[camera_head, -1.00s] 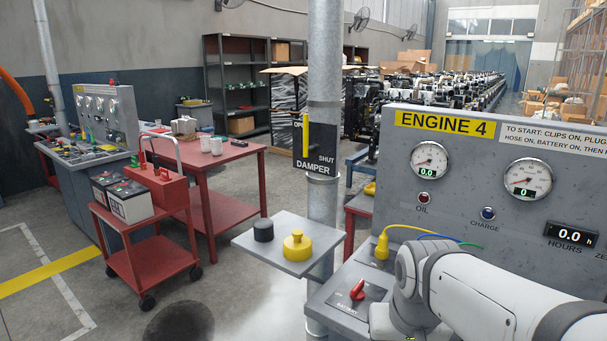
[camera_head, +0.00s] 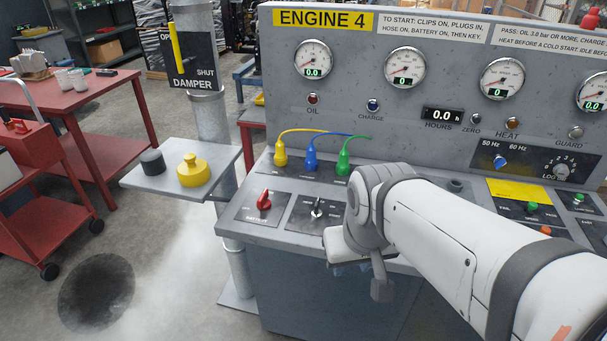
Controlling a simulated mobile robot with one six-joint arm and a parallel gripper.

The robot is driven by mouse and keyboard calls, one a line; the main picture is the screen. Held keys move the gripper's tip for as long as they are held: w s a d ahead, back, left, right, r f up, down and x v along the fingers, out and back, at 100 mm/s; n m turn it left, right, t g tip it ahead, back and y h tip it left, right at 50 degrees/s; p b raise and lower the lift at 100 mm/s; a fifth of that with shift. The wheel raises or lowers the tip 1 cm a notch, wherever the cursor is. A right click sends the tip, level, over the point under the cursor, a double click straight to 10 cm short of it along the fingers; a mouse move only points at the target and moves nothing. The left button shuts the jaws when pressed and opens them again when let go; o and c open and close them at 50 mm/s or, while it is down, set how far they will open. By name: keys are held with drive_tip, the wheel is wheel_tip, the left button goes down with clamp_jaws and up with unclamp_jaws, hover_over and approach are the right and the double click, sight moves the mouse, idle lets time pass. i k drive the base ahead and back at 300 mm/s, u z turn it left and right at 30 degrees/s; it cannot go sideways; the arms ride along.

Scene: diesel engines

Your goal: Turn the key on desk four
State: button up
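Desk four is the grey console (camera_head: 262,90) under a yellow ENGINE 4 sign (camera_head: 323,20). The small key switch (camera_head: 316,208) sits on a dark plate on its sloping top, with a pale upright key in it. The red battery knob (camera_head: 264,201) is on the plate just left of it. My arm reaches in from the lower right, and its end, with my gripper (camera_head: 358,258), hangs over the desk's front edge, right of the key and apart from it. The fingers cannot be made out clearly.
Yellow, blue and green plugs (camera_head: 312,160) stand in sockets behind the key. A small shelf (camera_head: 150,180) at left carries a yellow cap (camera_head: 193,171) and a black cap (camera_head: 152,162). The damper post (camera_head: 212,122) stands behind it. A red trolley (camera_head: 35,215) is further left.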

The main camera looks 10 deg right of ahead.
sight(317, 214)
drive_tip(key=u, duration=0.3)
drive_tip(key=k, duration=0.4)
drive_tip(key=u, duration=0.75)
drive_tip(key=k, duration=1)
drive_tip(key=u, duration=0.65)
drive_tip(key=i, duration=0.9)
drive_tip(key=z, duration=0.7)
drive_tip(key=i, duration=1.25)
drive_tip(key=z, duration=1.1)
drive_tip(key=i, duration=0.3)
drive_tip(key=z, duration=0.1)
drive_tip(key=k, duration=0.6)
drive_tip(key=z, duration=0.15)
drive_tip(key=i, duration=0.55)
